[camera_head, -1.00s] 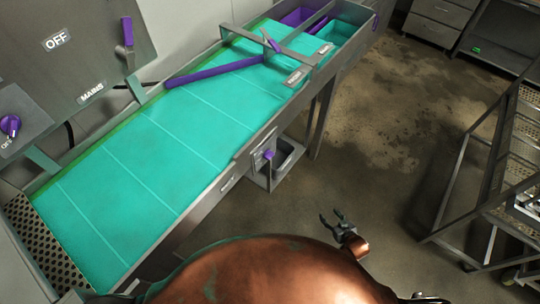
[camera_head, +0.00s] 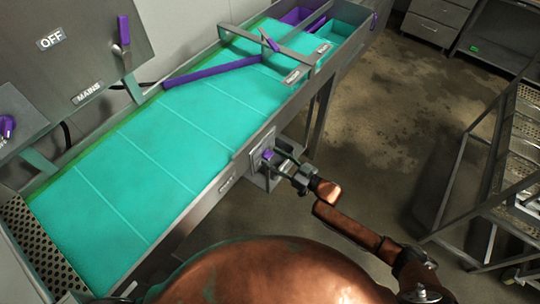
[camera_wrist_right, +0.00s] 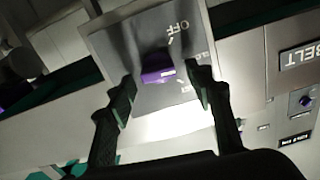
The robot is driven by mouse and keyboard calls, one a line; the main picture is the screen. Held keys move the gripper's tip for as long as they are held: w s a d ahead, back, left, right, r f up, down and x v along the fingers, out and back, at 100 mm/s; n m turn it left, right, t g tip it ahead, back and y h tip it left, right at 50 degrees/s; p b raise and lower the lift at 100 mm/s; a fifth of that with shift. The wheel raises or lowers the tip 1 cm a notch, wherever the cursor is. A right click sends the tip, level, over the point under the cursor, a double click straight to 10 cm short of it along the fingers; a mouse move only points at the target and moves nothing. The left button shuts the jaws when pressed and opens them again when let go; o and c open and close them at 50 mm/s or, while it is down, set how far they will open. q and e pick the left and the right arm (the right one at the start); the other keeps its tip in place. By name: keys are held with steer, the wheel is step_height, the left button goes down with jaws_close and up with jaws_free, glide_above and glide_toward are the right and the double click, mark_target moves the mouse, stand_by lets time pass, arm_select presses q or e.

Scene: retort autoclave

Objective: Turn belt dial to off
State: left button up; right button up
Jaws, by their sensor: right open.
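A purple dial (camera_head: 267,155) sits on a grey box on the near side of the conveyor. In the right wrist view the dial (camera_wrist_right: 157,75) is on a grey plate (camera_wrist_right: 120,42) with an inverted OFF mark above it; its ridge lies roughly across the picture, and other lettering is partly legible. A BELT label (camera_wrist_right: 300,55) shows upside down at the right. My right gripper (camera_head: 277,162) is at the dial, its open fingers on either side; whether they touch it I cannot tell. My left gripper is out of view.
The teal conveyor belt (camera_head: 150,185) runs diagonally, with a purple diverter bar (camera_head: 212,73) across it. A panel with OFF and MAINS labels (camera_head: 88,92) stands at the left. A metal rack (camera_head: 500,150) is at the right. Floor between is clear.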

steer(key=shift+x, duration=0.95)
steer(key=shift+c, duration=0.3)
steer(key=c, duration=1.1)
